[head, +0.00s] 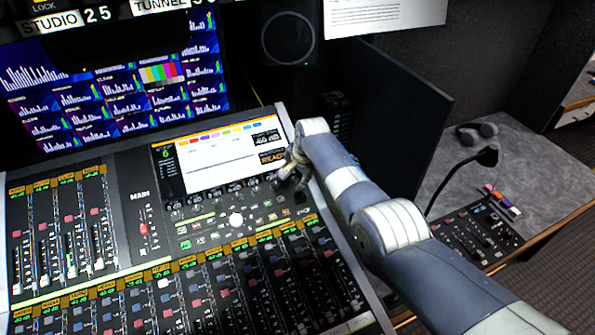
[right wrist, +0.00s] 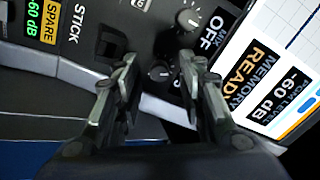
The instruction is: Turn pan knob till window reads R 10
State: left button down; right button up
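My right gripper (head: 290,168) is at the lower right corner of the mixing console's screen (head: 225,150). In the right wrist view, my right gripper (right wrist: 158,72) is open, with a small dark knob (right wrist: 160,73) between and just beyond its fingertips. I cannot tell whether the fingers touch it. Another knob with a pale pointer (right wrist: 188,20) sits above it, beside a small window reading MIX OFF (right wrist: 211,32). No PAN label and no window reading R 10 is legible. My left gripper is not in view.
A dark monitor panel (head: 400,120) stands behind my right arm. A side desk with a small mixer (head: 478,235) and headphones (head: 477,133) is at the right.

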jog(key=shift+r, duration=0.1)
jog(key=v, duration=1.1)
jog(key=shift+s+r, duration=0.2)
jog(key=shift+r, duration=0.15)
